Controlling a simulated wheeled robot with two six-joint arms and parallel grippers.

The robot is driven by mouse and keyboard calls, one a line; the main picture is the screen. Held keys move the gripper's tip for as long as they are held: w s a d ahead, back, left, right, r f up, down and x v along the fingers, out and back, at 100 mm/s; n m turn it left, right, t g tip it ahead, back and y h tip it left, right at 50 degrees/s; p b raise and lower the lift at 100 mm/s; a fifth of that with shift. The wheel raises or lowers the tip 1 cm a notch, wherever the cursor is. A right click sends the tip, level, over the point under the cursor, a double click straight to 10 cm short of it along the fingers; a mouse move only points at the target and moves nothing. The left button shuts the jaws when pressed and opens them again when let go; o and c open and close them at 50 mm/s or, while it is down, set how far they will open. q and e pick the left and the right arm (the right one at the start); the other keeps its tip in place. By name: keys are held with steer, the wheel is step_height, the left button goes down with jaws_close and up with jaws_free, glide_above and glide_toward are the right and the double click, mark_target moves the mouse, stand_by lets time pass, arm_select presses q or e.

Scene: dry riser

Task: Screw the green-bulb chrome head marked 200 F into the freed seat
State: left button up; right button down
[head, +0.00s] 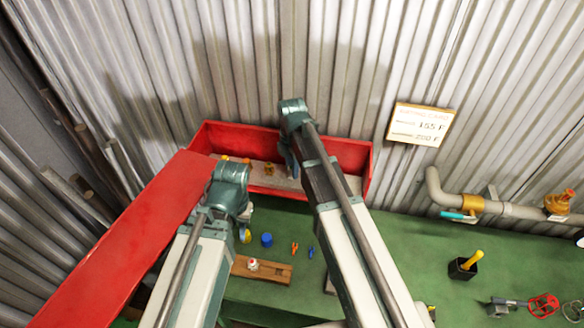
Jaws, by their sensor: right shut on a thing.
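My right arm reaches over the open red box (338,150) at the back. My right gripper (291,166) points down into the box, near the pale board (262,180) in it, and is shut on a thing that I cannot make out. My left arm bends in front of the box's left part; my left gripper (244,232) is mostly hidden behind its own wrist, so its jaws cannot be judged. Small orange and yellow pieces (268,169) sit at the board. I cannot pick out a green-bulb chrome head or the freed seat.
A wooden block (268,270) with a small white and red piece lies on the green bench (400,260), near a blue cup (267,240). A rating card (421,124) reads 155 F and 200 F. A grey pipe (510,210) runs right. A black holder (462,268) stands right.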

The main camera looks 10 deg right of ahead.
steer(key=m, duration=0.4)
steer(key=shift+m, duration=0.9)
steer(key=m, duration=0.2)
steer(key=shift+m, duration=0.4)
steer(key=m, duration=0.3)
steer(key=shift+f, duration=0.1)
